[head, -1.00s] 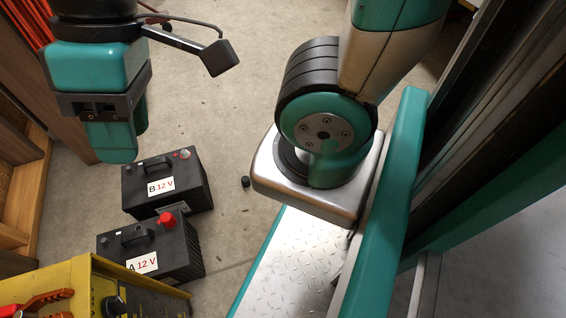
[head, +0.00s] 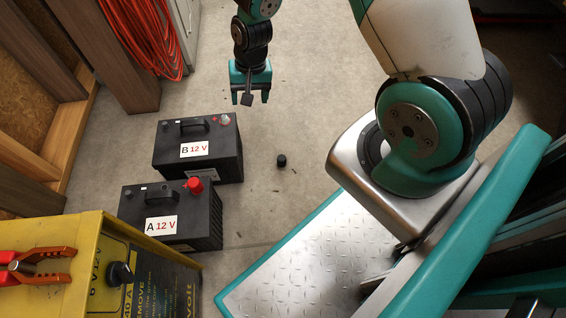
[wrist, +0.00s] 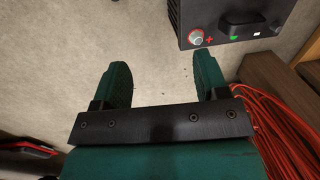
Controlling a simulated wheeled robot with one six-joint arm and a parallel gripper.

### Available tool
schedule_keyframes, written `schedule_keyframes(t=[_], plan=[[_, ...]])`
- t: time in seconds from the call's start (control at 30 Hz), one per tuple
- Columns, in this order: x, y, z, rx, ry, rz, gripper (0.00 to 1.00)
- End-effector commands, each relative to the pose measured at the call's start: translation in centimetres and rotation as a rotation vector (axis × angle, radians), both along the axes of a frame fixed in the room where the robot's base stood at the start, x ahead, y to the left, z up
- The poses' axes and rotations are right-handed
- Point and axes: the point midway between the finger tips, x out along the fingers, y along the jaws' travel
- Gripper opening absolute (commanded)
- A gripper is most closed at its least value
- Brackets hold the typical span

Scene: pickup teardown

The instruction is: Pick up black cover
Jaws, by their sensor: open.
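The black cover (head: 282,160) looks to be the small round black cap on the concrete floor, right of battery B. It stands apart from everything and does not show in the wrist view. My gripper (head: 249,97) is open and empty, pointing down, higher up in the head picture than the cap and a little to its left. In the wrist view its two teal fingers (wrist: 162,65) are spread with only bare floor between them. Battery B (head: 212,165) is black, with a bare metal terminal at its right; its edge also shows in the wrist view (wrist: 232,20).
Battery A (head: 190,232), with a red terminal cap (head: 194,186), stands in front of battery B. A yellow charger (head: 75,250) with red clamps is at lower left. Red cable (head: 150,35) hangs at upper left. Floor around the cap is clear.

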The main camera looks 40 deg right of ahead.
Motion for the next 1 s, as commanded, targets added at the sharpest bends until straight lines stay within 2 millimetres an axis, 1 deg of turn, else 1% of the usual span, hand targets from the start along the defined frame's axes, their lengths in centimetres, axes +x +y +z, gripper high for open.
schedule_keyframes(t=[0.03, 0.07, 0.1, 0.2, 0.23, 0.3, 0.4, 0.47, 0.57, 0.8, 0.9, 1.0], plan=[[-0.6, -1.6, -4.3, -0.021, 0.028, -0.068, 0.67], [-0.8, -2.4, -6.1, -0.032, 0.035, -0.103, 0.67], [-1.3, -3.5, -8.3, -0.049, 0.044, -0.147, 0.67], [-2.5, -5.3, -12.7, -0.081, 0.059, -0.229, 0.67], [-2.9, -5.8, -13.7, -0.087, 0.062, -0.247, 0.67], [-3.5, -6.5, -15.3, -0.102, 0.066, -0.28, 0.67], [-4.1, -7.0, -16.9, -0.111, 0.072, -0.302, 0.67], [-4.2, -7.1, -17.9, -0.113, 0.072, -0.307, 0.67], [-4.2, -7.1, -20.1, -0.114, 0.072, -0.308, 0.67], [-4.2, -7.1, -25.7, -0.113, 0.072, -0.306, 0.67], [-4.2, -7.0, -27.5, -0.113, 0.073, -0.305, 0.67], [-4.2, -7.0, -28.5, -0.113, 0.071, -0.305, 0.67]])
